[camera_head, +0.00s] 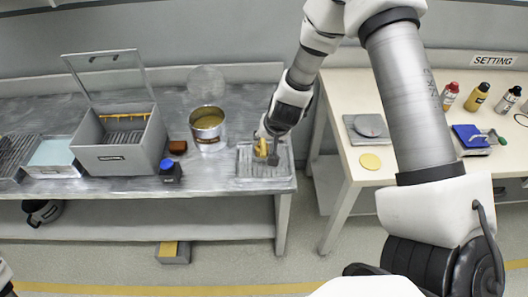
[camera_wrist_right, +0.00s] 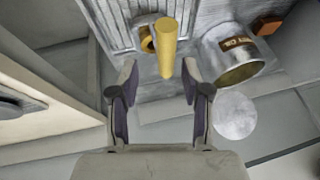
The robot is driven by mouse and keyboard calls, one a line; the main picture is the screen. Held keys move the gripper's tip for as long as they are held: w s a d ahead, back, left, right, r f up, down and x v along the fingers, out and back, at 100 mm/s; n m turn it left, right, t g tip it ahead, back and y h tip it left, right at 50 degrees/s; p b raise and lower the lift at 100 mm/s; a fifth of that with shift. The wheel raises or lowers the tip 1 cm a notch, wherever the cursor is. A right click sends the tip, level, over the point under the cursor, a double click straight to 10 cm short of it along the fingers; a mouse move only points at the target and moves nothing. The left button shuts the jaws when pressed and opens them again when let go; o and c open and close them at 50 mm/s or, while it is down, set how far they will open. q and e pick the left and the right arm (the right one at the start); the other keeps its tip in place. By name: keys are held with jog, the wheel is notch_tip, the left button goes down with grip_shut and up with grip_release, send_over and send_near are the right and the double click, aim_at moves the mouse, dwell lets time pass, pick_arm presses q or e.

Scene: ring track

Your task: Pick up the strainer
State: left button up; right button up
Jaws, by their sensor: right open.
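A yellow upright piece (camera_head: 262,147) stands on a grey ribbed tray (camera_head: 245,180) at the right end of the left bench. In the right wrist view it is a yellow cylinder (camera_wrist_right: 168,42) beside a small yellow ring (camera_wrist_right: 147,40); I cannot tell for sure that it is the strainer. My right gripper (camera_head: 270,152) is over the tray, close to the yellow piece. In the right wrist view its fingers (camera_wrist_right: 158,82) are apart with nothing between them, and the cylinder lies beyond their tips. Contact cannot be seen. My left gripper is out of view.
A metal can (camera_head: 208,130) stands left of the tray, with a pale round disc (camera_head: 206,82) behind it. A grey box with raised lid (camera_head: 118,158), a brown block (camera_head: 177,147) and a blue-topped item (camera_head: 170,171) are further left. A second table (camera_head: 400,185) stands at right.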

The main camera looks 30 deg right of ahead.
aim_at(263, 140)
jog(key=w+f, duration=0.2)
jog(key=f, duration=0.1)
jog(key=shift+w, duration=0.5)
jog(key=shift+s+r, duration=0.15)
jog(key=shift+s, duration=0.05)
jog(key=shift+c, duration=0.3)
jog(key=shift+s+r, duration=0.25)
jog(key=shift+s, duration=0.2)
grip_shut()
jog(key=shift+w+f, duration=0.1)
jog(key=shift+w, duration=0.15)
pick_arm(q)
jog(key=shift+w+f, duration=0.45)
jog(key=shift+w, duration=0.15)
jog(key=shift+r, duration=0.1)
